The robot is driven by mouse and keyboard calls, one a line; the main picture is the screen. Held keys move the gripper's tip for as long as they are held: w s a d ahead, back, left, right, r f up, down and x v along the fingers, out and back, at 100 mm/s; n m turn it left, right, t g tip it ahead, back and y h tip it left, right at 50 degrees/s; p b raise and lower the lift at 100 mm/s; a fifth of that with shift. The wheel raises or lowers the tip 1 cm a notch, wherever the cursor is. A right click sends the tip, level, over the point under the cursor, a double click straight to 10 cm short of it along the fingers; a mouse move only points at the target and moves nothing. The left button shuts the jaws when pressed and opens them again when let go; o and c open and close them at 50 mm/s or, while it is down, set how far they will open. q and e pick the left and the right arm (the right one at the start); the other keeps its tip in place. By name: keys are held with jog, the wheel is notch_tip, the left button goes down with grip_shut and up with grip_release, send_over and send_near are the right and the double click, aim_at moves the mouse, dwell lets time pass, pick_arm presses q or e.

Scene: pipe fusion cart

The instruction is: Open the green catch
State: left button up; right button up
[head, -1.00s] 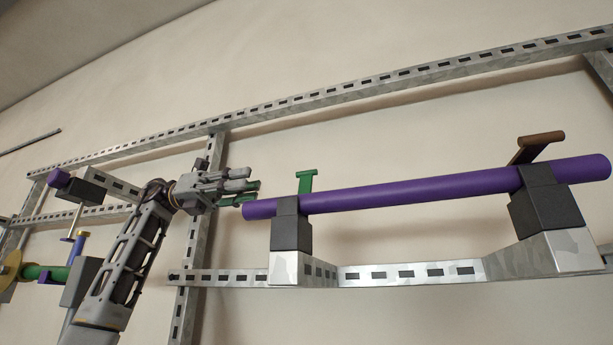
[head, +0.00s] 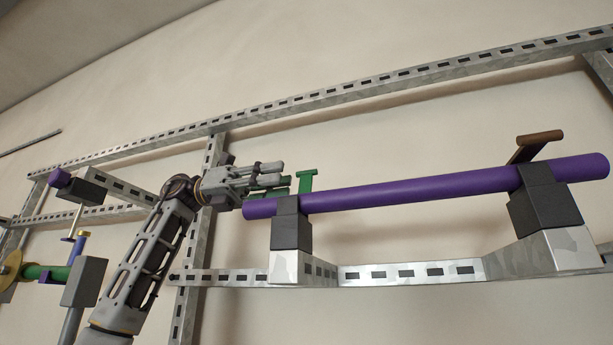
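The green catch (head: 306,182) is a small upright lever with a T-shaped top. It stands on the left black clamp block (head: 290,230), which holds the purple pipe (head: 410,187) near its left end. My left gripper (head: 277,178) is just left of the catch, above the pipe's left end, with its fingers pointing right at the catch. Grey and green finger parts overlap in this view, so I cannot tell how far apart they are or whether they touch the catch. My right gripper is out of view.
A brown catch (head: 535,146) stands on the right black clamp block (head: 545,205). Slotted metal rails (head: 400,272) carry the clamps and frame the wall. At the left are a green pipe (head: 45,273) and a purple knob (head: 59,177). The space above the pipe is free.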

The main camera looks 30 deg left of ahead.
aim_at(300, 177)
pick_arm(q)
jog(key=shift+x, duration=3.4)
jog(key=shift+s, duration=0.1)
grip_shut()
